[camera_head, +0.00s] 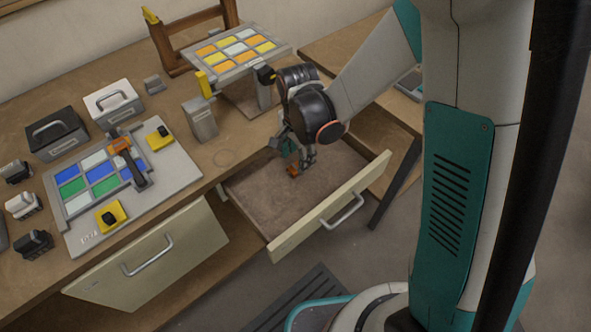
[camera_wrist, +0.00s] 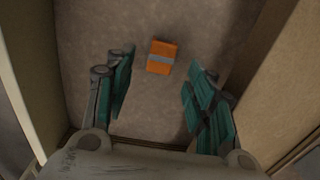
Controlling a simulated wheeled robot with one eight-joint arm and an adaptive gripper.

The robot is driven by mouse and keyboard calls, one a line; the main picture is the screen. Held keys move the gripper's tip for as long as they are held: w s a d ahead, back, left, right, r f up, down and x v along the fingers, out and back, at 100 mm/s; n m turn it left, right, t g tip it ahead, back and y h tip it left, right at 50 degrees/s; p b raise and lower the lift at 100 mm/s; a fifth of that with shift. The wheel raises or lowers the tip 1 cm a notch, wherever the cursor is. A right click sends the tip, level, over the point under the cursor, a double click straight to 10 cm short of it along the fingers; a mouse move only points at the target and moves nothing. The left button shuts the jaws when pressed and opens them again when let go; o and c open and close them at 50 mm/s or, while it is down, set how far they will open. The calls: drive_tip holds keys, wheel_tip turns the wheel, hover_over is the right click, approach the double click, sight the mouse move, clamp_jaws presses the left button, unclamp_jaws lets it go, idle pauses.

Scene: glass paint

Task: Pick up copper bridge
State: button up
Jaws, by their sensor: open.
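A small orange block with a grey band across it (camera_wrist: 161,50), the likely copper bridge, lies on the floor of the open drawer (camera_wrist: 150,120). In the head view only a bit of orange (camera_head: 292,172) shows at my fingertips. My gripper (camera_head: 300,160) points down into the drawer. In the wrist view my gripper (camera_wrist: 158,82) is open and empty, with one teal finger on each side. The block lies ahead of the gap between the fingertips, apart from both fingers.
Drawer walls stand close on both sides in the wrist view; the drawer front (camera_head: 335,205) has a metal handle. On the bench are a grey board (camera_head: 75,238) with coloured panes and an orange-and-dark tool (camera_head: 136,168), a tilted pane rack (camera_head: 235,70), and dark (camera_head: 57,135) and white boxes (camera_head: 113,103).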

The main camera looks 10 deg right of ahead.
sight(297, 167)
wheel_tip(297, 167, down, 4)
drive_tip(key=shift+a+b, duration=0.1)
drive_tip(key=shift+b, duration=0.65)
drive_tip(key=shift+r, duration=0.1)
drive_tip(key=shift+c, duration=0.6)
drive_tip(key=c, duration=1)
drive_tip(key=shift+r, duration=0.15)
drive_tip(key=shift+c, duration=0.2)
wheel_tip(297, 167, up, 20)
drive_tip(key=p, duration=0.7)
drive_tip(key=shift+r+p, duration=1.25)
drive_tip(key=shift+r, duration=0.1)
